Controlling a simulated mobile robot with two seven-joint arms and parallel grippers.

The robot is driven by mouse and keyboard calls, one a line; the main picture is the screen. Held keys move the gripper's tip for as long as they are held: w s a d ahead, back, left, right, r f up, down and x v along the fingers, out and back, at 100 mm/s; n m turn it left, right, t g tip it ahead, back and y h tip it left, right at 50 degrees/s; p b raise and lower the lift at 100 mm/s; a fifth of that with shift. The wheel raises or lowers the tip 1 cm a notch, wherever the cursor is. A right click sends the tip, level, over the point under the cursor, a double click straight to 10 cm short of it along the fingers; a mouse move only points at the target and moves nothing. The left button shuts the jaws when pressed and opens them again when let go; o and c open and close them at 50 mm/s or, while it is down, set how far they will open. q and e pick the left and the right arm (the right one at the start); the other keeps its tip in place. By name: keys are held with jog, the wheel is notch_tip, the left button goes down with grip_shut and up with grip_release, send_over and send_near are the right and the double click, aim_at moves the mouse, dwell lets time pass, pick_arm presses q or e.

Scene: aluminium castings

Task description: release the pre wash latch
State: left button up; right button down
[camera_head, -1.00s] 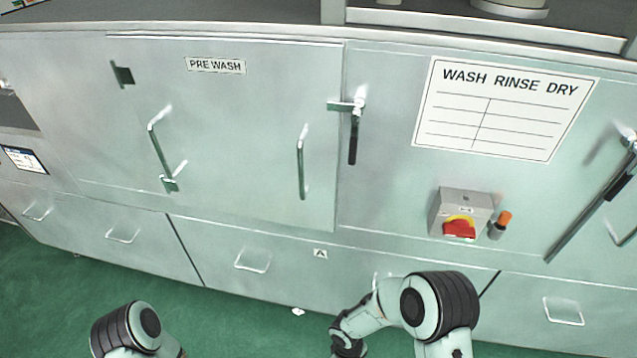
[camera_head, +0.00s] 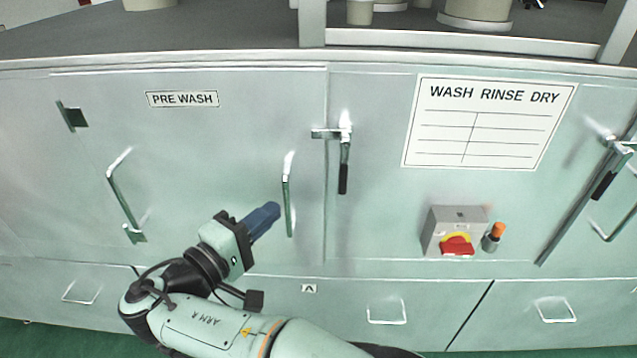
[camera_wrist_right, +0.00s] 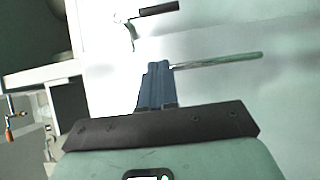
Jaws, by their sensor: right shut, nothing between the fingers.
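The pre wash latch (camera_head: 344,150) is a metal lever with a black grip hanging straight down, at the right edge of the pre wash door (camera_head: 230,130). In the right wrist view the latch grip (camera_wrist_right: 158,10) shows at the top, beyond the fingertips. A vertical door handle (camera_head: 287,200) stands left of the latch. My right gripper (camera_head: 268,214) is shut and empty, just left of that handle's lower part and below left of the latch. In the right wrist view the blue fingers (camera_wrist_right: 158,78) are together near the handle (camera_wrist_right: 220,60). My left gripper is not in view.
Another slanted handle (camera_head: 123,200) is on the door's left. A grey switch box (camera_head: 440,222) with a red knob and an orange-topped part (camera_head: 494,236) sit right of the latch. A long lever (camera_head: 590,200) is at far right. Drawer handles run below.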

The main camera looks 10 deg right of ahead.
jog(key=shift+d, duration=0.1)
jog(key=s+d+x, duration=0.1)
jog(key=s+x, duration=0.1)
jog(key=x, duration=1.1)
jog(key=shift+d+p, duration=0.3)
jog(key=shift+p, duration=0.15)
jog(key=shift+f, duration=0.1)
